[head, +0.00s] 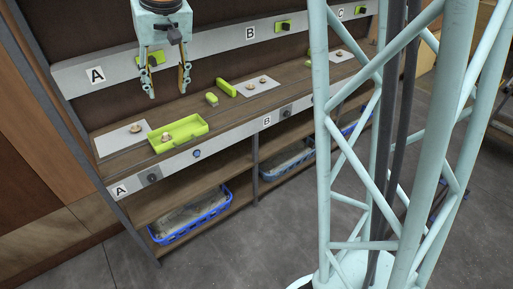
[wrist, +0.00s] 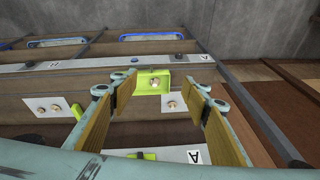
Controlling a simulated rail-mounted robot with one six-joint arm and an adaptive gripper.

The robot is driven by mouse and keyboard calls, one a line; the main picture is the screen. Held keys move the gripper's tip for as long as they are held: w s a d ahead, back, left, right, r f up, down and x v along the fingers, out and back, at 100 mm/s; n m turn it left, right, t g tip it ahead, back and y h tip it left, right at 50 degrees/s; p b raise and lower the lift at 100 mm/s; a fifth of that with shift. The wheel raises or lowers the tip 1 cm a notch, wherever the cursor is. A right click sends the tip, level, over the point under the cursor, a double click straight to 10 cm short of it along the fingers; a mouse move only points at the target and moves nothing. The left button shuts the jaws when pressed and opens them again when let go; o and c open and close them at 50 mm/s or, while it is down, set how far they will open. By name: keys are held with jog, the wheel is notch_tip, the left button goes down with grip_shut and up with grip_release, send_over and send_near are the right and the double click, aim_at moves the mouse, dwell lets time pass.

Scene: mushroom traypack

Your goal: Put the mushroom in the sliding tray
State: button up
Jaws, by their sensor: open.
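A light green tray (head: 190,125) sits on the wooden shelf of station A, with a pale mushroom (head: 167,137) in its left part. In the wrist view the tray (wrist: 140,88) and its mushroom (wrist: 154,83) show between my fingers. Another mushroom (head: 135,128) lies on a white sheet (head: 108,145) left of the tray; it also shows in the wrist view (wrist: 171,103). My gripper (head: 167,94) is open and empty, pointing down above the shelf, apart from the tray. In the wrist view its two fingers (wrist: 159,90) are spread wide.
Small green blocks (head: 211,98) and a white sheet (head: 268,87) with two mushrooms lie farther right on the shelf. A grey rail (head: 215,47) runs behind, and a labelled front rail (head: 220,143) edges the shelf. A blue basket (head: 190,217) stands below.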

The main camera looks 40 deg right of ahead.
jog(key=s+r, duration=0.4)
jog(key=s, duration=0.6)
jog(key=s+r, duration=0.4)
jog(key=s, duration=0.5)
jog(key=s+d+f+n, duration=0.1)
jog(key=s, duration=2.2)
jog(key=shift+s+f+n+h, duration=0.2)
jog(key=shift+f+n+h, duration=0.1)
jog(key=shift+f+h, duration=0.1)
jog(key=shift+w+r, duration=0.1)
jog(key=shift+r, duration=0.1)
